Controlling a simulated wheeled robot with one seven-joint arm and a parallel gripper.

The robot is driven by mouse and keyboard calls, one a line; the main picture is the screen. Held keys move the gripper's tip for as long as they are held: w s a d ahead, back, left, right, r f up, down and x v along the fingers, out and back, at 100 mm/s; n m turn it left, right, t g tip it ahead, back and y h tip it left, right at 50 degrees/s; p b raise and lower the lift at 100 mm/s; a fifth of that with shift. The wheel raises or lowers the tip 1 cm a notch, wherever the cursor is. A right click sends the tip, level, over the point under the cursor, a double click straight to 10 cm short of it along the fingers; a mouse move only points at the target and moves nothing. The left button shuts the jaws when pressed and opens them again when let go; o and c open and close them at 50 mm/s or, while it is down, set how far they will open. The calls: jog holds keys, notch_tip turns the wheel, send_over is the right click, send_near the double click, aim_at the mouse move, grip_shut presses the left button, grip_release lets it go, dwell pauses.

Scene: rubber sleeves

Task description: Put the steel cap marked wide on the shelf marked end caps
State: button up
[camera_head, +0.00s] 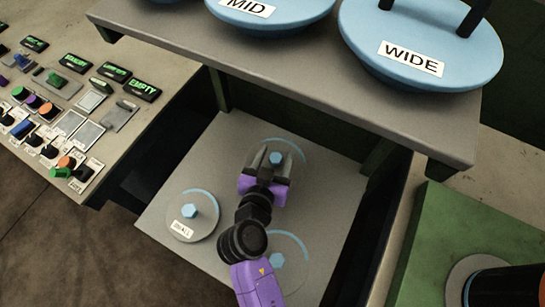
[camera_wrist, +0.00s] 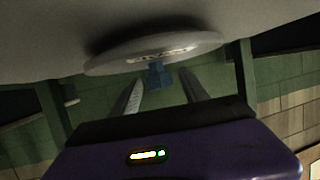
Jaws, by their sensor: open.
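Several grey steel caps with blue knobs lie on the grey lower panel (camera_head: 165,175). The far cap (camera_head: 292,146) is partly hidden by my gripper (camera_head: 272,163). The left cap (camera_head: 178,218) has a small label that I cannot read surely. The near cap (camera_head: 292,247) is partly covered by my arm. My gripper is open at the far cap, with its blue knob between or just beyond the fingertips. The wrist view shows a cap (camera_wrist: 108,64) with a blue knob (camera_wrist: 158,76) at the fingers (camera_wrist: 160,82); its label is too unclear to read.
A grey upper shelf (camera_head: 300,75) overhangs the panel. It holds blue round pieces marked MID (camera_head: 265,22) and WIDE (camera_head: 375,35). A control console (camera_head: 75,110) stands left. A green surface (camera_head: 440,220) with a dark cylinder (camera_head: 508,288) is right.

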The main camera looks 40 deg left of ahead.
jog(key=b+v, duration=0.1)
jog(key=v, duration=1.1)
jog(key=shift+r, duration=0.15)
